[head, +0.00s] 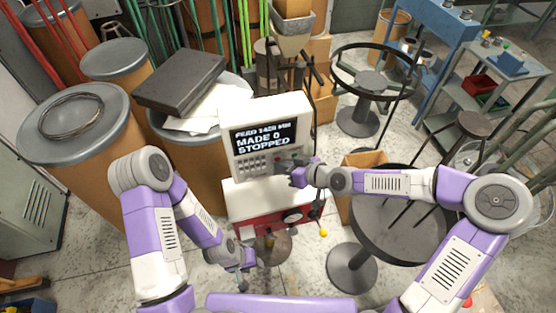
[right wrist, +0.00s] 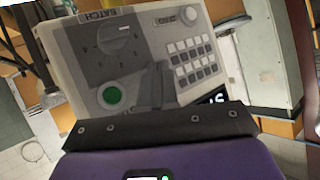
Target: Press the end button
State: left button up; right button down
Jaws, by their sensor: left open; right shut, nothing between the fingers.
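The coiler's control panel (head: 236,152) stands upright in the middle of the head view. Its screen (head: 266,136) reads FEED, MADE 0 and STOPPED. My right gripper (head: 297,176) is shut and empty in front of the panel's lower right, hiding part of it. In the right wrist view, the shut fingers (right wrist: 150,88) are close to a round green button (right wrist: 111,96), which shows left of them. A BATCH dial (right wrist: 122,38) and a keypad (right wrist: 194,60) also show. I cannot tell which button is the end button, or whether the fingers touch the panel. My left gripper (head: 243,278) is open, low in front of the machine.
A red and white machine base (head: 262,219) is below the panel, with a yellow-tipped lever (head: 323,232) at its right. Drums with a wire coil (head: 70,115) stand at left. A dark round table (head: 395,235) is at right. Some floor is clear in front.

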dwell(0.4)
jog(key=shift+s+d, duration=0.2)
jog(key=shift+s, duration=0.5)
jog(key=s, duration=0.1)
jog(key=s+d+p, duration=0.1)
jog(key=s, duration=0.2)
jog(key=shift+s+d, duration=0.3)
jog(key=shift+s, duration=0.05)
dwell(0.6)
jog(key=s+d+f+m+g+h+b, duration=0.2)
jog(key=s+f, duration=0.3)
jog(key=f, duration=0.6)
jog(key=s+d+f+m+g+h+b, duration=0.2)
jog(key=s+f+m, duration=0.3)
jog(key=f, duration=0.6)
jog(key=s+d+f+m+g+h+b, duration=0.2)
jog(key=s+d+f+m+b, duration=0.1)
jog(key=f, duration=0.8)
jog(key=shift+s+d+m+b, duration=0.4)
jog(key=shift+s+d+m, duration=0.2)
jog(key=shift+s, duration=0.65)
